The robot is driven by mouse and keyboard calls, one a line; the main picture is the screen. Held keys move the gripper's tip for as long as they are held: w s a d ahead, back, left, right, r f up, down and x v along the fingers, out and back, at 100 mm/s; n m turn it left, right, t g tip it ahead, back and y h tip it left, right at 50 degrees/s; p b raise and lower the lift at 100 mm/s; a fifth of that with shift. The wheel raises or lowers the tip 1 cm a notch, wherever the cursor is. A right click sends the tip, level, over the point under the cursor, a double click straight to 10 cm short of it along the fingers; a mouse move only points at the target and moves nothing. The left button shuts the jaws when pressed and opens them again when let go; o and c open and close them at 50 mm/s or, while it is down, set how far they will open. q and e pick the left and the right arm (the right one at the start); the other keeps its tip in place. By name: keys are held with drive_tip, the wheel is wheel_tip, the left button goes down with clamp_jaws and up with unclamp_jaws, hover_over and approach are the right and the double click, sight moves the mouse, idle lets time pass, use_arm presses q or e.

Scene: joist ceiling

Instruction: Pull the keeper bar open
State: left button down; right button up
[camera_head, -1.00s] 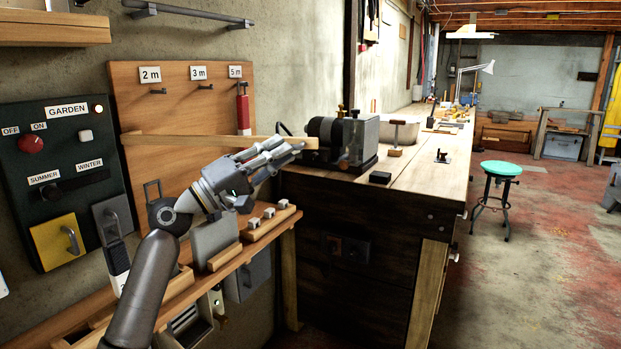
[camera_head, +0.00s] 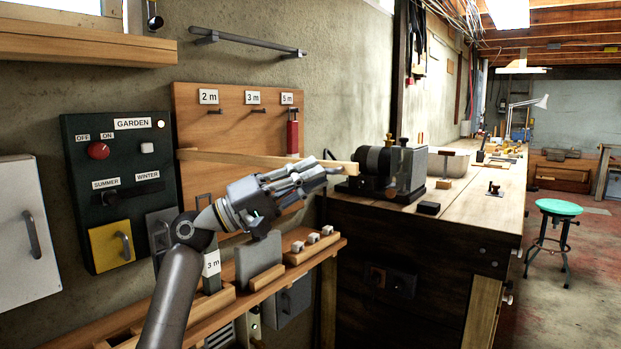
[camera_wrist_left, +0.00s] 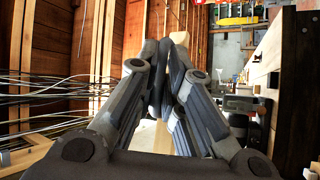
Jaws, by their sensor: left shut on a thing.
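The keeper bar (camera_head: 230,157) is a pale wooden bar across the front of the wooden hook board (camera_head: 232,122). Its left end is at the board's left edge, and its right end reaches past the board's right edge, in front of the grinder. My left gripper (camera_head: 326,170) is shut on the bar near its right end; the tip shows beyond the fingers. In the left wrist view the fingers (camera_wrist_left: 168,75) close around the pale bar (camera_wrist_left: 180,38), partly hiding it. How far the bar stands from the board is hard to tell. My right gripper is not in view.
A red tool (camera_head: 292,136) hangs under the 5 m label. A dark GARDEN panel (camera_head: 115,185) is left of the board. A shelf (camera_head: 330,246) runs below my left arm. The grinder (camera_head: 405,168) stands on the workbench right of the gripper. Open floor lies far right.

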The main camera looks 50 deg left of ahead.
use_arm(q)
drive_tip(key=c, duration=1.8)
unclamp_jaws()
drive_tip(key=shift+s, duration=0.1)
drive_tip(key=v, duration=1.2)
drive_tip(key=shift+d, duration=0.1)
